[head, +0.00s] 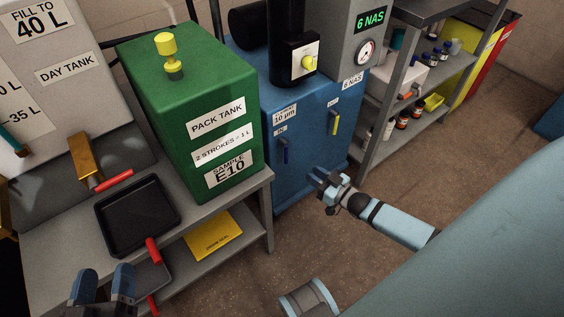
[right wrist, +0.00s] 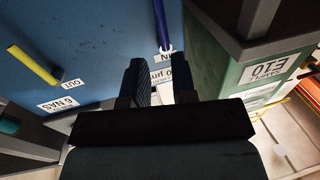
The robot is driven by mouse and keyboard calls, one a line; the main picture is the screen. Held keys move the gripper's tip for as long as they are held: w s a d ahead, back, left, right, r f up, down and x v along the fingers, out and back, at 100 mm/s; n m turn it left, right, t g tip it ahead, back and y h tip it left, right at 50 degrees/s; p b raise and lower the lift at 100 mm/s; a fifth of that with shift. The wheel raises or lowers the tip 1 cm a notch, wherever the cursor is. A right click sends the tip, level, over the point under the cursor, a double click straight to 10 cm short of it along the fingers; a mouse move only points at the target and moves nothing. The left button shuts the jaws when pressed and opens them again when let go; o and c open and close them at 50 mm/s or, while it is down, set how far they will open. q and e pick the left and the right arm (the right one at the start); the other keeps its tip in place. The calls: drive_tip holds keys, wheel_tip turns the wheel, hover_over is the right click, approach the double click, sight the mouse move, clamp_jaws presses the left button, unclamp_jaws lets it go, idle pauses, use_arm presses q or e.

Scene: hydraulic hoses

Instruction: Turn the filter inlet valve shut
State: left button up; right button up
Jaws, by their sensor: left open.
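The blue filter unit (head: 310,125) stands right of the green pack tank. Its inlet valve has a blue lever (head: 286,150) below the IN label (head: 281,131), hanging about straight down. In the right wrist view the blue lever (right wrist: 160,24) lies beyond the fingertips, near the upside-down IN label (right wrist: 167,57). The yellow outlet lever (head: 335,123) also points down. My right gripper (head: 324,184) is in front of the unit, open and empty, right of and below the blue lever in the head view. My left gripper (head: 102,284) is open and empty at lower left.
The green pack tank (head: 215,128) and a black tray (head: 137,217) are on the grey bench left of the unit. A shelf rack (head: 420,80) with bottles stands on the right. The floor (head: 300,230) before the unit is clear.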

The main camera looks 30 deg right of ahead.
sight(286, 156)
drive_tip(key=b+x, duration=0.3)
drive_tip(key=x, duration=0.9)
use_arm(q)
drive_tip(key=shift+s+d+r+t+h, duration=0.15)
drive_tip(key=shift+d+r+t+h, duration=0.45)
drive_tip(key=shift+r+h, duration=0.25)
use_arm(e)
drive_tip(key=shift+s, duration=0.1)
clamp_jaws()
